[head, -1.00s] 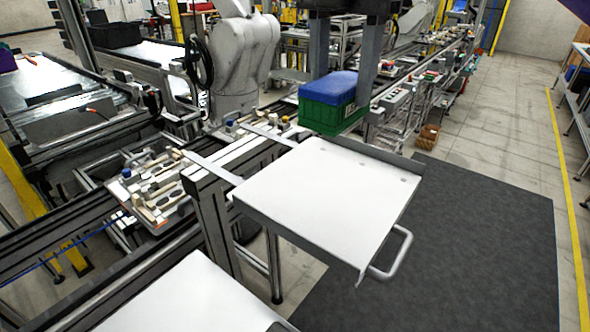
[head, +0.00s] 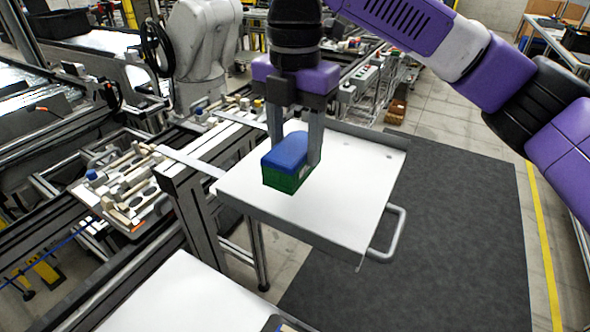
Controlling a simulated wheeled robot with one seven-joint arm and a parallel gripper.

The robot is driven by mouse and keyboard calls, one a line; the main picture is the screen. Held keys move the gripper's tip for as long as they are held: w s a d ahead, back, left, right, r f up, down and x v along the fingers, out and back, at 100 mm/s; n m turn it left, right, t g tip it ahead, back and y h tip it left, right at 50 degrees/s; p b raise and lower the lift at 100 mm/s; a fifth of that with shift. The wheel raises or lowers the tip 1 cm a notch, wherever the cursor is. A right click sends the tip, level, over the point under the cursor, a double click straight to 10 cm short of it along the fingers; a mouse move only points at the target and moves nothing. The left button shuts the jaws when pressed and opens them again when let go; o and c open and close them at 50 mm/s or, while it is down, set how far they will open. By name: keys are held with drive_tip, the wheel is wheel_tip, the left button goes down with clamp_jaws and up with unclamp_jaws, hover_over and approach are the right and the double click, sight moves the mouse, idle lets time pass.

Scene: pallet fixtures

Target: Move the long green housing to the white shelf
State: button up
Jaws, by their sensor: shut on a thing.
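The long green housing (head: 285,180) has a green lower body and a blue top. It is between the two grey fingers of my gripper (head: 294,150), which is shut on it from above. The housing appears upright over the middle-left part of the white shelf (head: 350,190). I cannot tell whether its underside touches the shelf or hangs just above it. The far finger's tip is hidden behind the housing.
The shelf has a raised rim at the back right and a grey handle (head: 390,236) at its right side. Another white surface (head: 185,295) lies at the lower left. A fixture pallet (head: 125,185) with several parts sits left. Most of the shelf is bare.

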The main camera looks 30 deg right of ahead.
drive_tip(key=shift+f, duration=2.75)
drive_tip(key=shift+f, duration=0.15)
drive_tip(key=o, duration=1.5)
wheel_tip(320, 180, up, 12)
drive_tip(key=shift+r, duration=0.15)
drive_tip(key=shift+s, duration=0.1)
